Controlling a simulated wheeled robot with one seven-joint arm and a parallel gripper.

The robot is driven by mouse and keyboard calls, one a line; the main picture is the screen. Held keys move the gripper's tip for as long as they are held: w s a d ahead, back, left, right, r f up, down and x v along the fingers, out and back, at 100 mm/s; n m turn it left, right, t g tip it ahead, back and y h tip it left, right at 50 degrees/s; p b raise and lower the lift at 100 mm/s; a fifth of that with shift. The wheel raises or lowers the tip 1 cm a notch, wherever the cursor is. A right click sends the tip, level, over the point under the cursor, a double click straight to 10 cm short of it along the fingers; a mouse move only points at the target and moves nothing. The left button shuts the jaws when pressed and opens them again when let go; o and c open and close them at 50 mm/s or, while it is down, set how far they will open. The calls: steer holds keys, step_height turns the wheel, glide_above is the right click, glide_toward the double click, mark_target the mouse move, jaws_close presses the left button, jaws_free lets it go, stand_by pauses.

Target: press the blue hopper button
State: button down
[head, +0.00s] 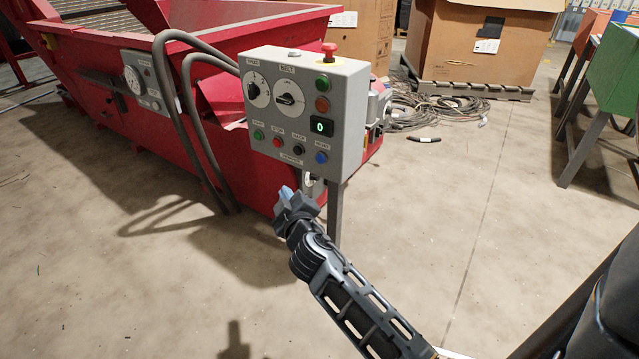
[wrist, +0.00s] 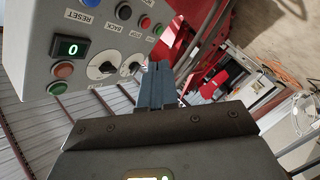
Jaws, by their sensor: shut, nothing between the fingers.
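The blue button (head: 321,158) is the rightmost in the bottom row of the grey control box (head: 350,120). It also shows in the wrist view (wrist: 90,2), cut by the top edge, beside a label that reads RESET. Green, red and black buttons share its row. My gripper (head: 286,192) is below the box's lower edge, near its post, with the blue-grey fingertips pointing up. In the wrist view the fingers (wrist: 157,82) are together and empty, apart from the button. The head view does not clearly show how far the fingertips are in front of the panel.
Two dials (head: 289,98), a red mushroom button (head: 329,48) and a display (head: 321,127) reading 0 are on the same box. A red hopper machine (head: 90,60) stands behind, with grey hoses (head: 195,110) left of the box. The floor (head: 480,210) to the right is clear.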

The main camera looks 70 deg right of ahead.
mark_target(321, 159)
steer(key=shift+m+g+h, duration=0.4)
steer(key=shift+g+h, duration=0.2)
steer(key=shift+h, duration=0.2)
steer(key=d, duration=0.1)
steer(key=d+b, duration=0.1)
steer(key=d, duration=0.1)
steer(key=w+d, duration=0.1)
steer(key=d, duration=0.1)
steer(key=shift+d+f+b, duration=0.1)
steer(key=shift+f+b, duration=0.25)
steer(key=s+d+p, duration=0.2)
steer(key=d+p, duration=0.1)
steer(key=d, duration=0.5)
steer(key=shift+d, duration=0.25)
stand_by(1.0)
steer(key=shift+s+d+p, duration=0.15)
steer(key=shift+d+p, duration=0.2)
steer(key=shift+d, duration=0.05)
